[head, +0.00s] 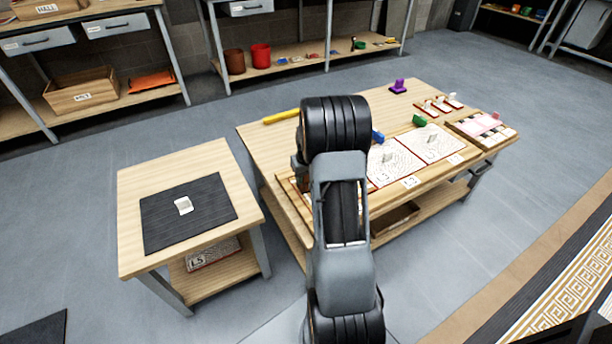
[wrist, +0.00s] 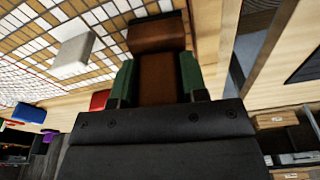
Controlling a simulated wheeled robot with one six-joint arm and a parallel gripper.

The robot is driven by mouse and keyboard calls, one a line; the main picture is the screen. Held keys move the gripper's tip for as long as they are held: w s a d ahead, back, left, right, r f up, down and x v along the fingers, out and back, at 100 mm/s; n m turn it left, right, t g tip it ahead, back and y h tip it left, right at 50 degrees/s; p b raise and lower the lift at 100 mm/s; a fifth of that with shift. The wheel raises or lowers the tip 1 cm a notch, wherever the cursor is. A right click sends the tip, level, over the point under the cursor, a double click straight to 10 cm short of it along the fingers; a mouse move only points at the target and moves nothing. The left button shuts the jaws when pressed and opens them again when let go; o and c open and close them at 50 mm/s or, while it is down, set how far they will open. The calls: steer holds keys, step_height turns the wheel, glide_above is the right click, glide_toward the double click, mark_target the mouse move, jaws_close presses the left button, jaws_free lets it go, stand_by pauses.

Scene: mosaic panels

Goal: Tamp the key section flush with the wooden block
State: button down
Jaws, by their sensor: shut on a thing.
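In the wrist view my gripper (wrist: 157,88) is shut on a brown wooden block (wrist: 157,34), held between two green finger pads. The block's far end is over or against the edge of a mosaic panel (wrist: 38,72) of white and tan tiles; I cannot tell whether it touches. I cannot tell which part of the panel is the key section. A pale grey block (wrist: 73,55) sits on the panel to the left of the wooden block. In the head view my arm hides my gripper and most of the nearest panel.
On the worktable (head: 262,142) are more panels (head: 433,143), a blue block (head: 377,137), a green block (head: 419,120), a purple piece (head: 398,88) and a yellow bar (head: 282,116). A tile tray (head: 462,128) is at the right. A side table (head: 140,178) bears a dark mat (head: 218,190).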

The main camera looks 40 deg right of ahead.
steer(key=shift+r+p, duration=2.6)
steer(key=shift+r, duration=0.85)
